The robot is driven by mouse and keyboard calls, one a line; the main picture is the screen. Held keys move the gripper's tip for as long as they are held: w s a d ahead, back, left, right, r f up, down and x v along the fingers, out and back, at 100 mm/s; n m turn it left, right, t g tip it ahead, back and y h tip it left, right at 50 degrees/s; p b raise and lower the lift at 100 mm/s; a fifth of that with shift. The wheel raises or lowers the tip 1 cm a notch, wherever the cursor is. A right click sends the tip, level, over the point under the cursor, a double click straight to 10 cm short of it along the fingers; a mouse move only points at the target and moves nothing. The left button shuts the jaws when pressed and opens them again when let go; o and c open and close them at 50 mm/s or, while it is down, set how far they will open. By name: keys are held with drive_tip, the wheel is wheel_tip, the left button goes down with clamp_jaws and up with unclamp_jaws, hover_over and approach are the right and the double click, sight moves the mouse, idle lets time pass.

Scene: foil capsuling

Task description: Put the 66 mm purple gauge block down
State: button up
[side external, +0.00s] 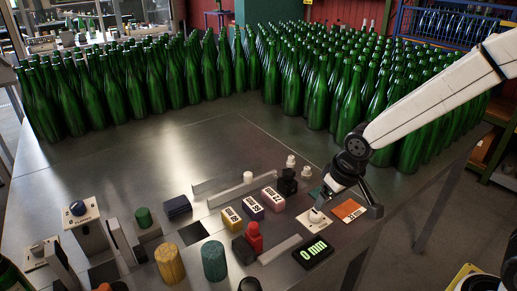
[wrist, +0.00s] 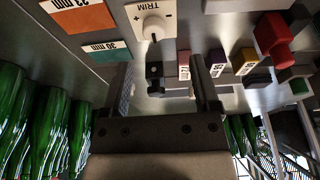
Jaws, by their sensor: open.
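The purple gauge block (side external: 252,208) rests in a short row between a yellow block (side external: 231,218) and a pink block (side external: 272,200), in front of a low metal rail. In the wrist view the purple block (wrist: 217,64) shows right of the gap between my fingers, with its label too small to read surely. My gripper (side external: 346,202) is open and to the right of the row, above the orange and teal plates. The wrist view shows its two fingers (wrist: 163,90) spread apart with no block held; a small black fitting shows beyond the gap.
A white TRIM plate with a knob (side external: 317,218) and an orange plate (side external: 349,210) lie near my gripper. A red fixture (side external: 254,237) and a display reading 0 mm (side external: 313,252) stand in front of the blocks. Green bottles (side external: 350,95) crowd behind; the table middle is clear.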

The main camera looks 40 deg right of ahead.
drive_tip(key=s+d+f, duration=0.2)
drive_tip(key=s+d, duration=0.1)
drive_tip(key=s, duration=0.4)
drive_tip(key=shift+d+g, duration=0.3)
drive_tip(key=shift+s, duration=0.1)
idle(0.6)
